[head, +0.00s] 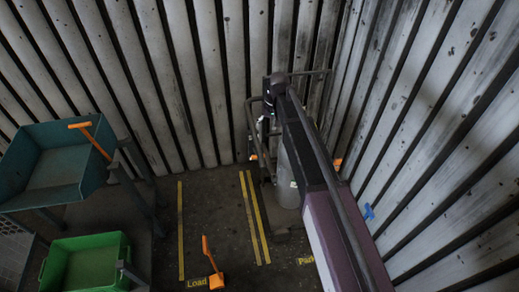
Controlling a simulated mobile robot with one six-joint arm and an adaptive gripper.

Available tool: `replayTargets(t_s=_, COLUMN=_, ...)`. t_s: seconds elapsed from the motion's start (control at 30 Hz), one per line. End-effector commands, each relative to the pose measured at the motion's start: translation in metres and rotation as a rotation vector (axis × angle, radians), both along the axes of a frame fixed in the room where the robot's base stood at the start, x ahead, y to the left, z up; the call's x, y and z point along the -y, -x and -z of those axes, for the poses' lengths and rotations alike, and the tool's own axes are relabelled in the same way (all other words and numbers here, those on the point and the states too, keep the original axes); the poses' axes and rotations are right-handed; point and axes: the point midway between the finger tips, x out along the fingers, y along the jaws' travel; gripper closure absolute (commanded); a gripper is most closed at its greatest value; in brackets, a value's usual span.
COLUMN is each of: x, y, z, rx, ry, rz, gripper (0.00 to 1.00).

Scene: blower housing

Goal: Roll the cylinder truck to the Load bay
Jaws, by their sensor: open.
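The cylinder truck (254,136) stands near the corner, right of the paired yellow lines. It has a dark tubular frame and bears a tall grey cylinder (289,184) that looks upright. My arm covers much of its right side. My gripper (268,118) is open at the truck's upper frame; I cannot tell whether it touches a bar. The Load bay (213,215) is the floor strip between the yellow lines left of the truck, with a yellow "Load" label (196,283) at its near end. No truck stands in it.
A teal tray stand (55,190) and a green bin (118,250) are at left. A partly hidden "Park" label (305,261) lies at right. Corrugated walls (200,80) close the back and right.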

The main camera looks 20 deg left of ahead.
Motion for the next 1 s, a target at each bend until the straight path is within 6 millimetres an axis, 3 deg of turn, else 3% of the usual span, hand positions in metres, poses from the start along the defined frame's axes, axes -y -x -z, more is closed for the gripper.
replayTargets(t_s=0.47, x=0.0, y=0.001, z=0.007, rx=0.0, ry=0.001, rz=0.001, gripper=0.3)
replayTargets(t_s=1.0, x=-0.006, y=0.005, z=0.045, rx=0.0, ry=0.001, rz=0.001, gripper=0.3)
